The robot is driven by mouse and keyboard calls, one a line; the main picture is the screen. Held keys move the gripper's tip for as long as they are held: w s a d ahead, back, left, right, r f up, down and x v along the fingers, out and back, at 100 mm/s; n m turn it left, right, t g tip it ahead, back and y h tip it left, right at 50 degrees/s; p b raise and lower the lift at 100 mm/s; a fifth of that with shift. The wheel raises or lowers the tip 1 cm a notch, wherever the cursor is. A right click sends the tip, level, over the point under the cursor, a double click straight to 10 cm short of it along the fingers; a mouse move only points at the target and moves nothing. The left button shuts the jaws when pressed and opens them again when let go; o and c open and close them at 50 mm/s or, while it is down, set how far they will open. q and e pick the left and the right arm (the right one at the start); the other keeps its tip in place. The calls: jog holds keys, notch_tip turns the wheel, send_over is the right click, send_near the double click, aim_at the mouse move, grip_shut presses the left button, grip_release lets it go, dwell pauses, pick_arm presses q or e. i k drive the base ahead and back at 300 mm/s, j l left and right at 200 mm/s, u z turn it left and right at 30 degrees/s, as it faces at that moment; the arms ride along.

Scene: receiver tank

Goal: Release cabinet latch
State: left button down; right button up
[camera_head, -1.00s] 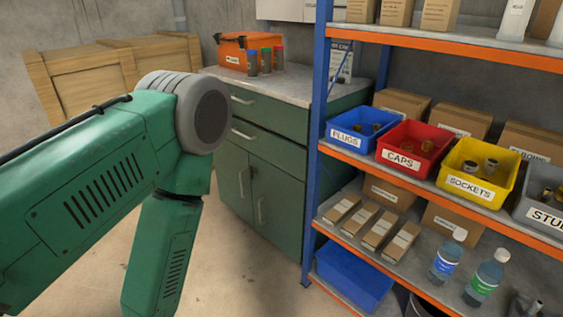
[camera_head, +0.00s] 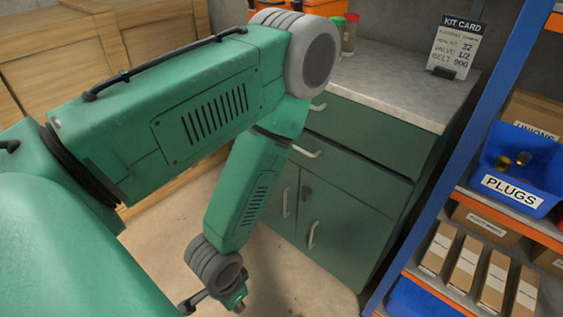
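The green cabinet (camera_head: 355,205) stands against the back wall, with two drawers above two doors and a pale worktop (camera_head: 385,88). Its doors carry a left bar handle (camera_head: 288,198) and a right bar handle (camera_head: 312,235). My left arm crosses in front of the cabinet's left side. My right gripper is out of view.
A blue-post shelf rack (camera_head: 455,130) stands close on the right, holding a blue PLUGS bin (camera_head: 520,170) and cartons (camera_head: 470,262). A wooden crate (camera_head: 165,40) is at the left. A kit card (camera_head: 457,45) stands on the worktop. Floor is bare before the cabinet.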

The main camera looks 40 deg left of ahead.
aim_at(305, 190)
jog(key=i+j, duration=0.1)
jog(key=j, duration=0.5)
jog(key=i+j, duration=0.1)
jog(key=j, duration=0.5)
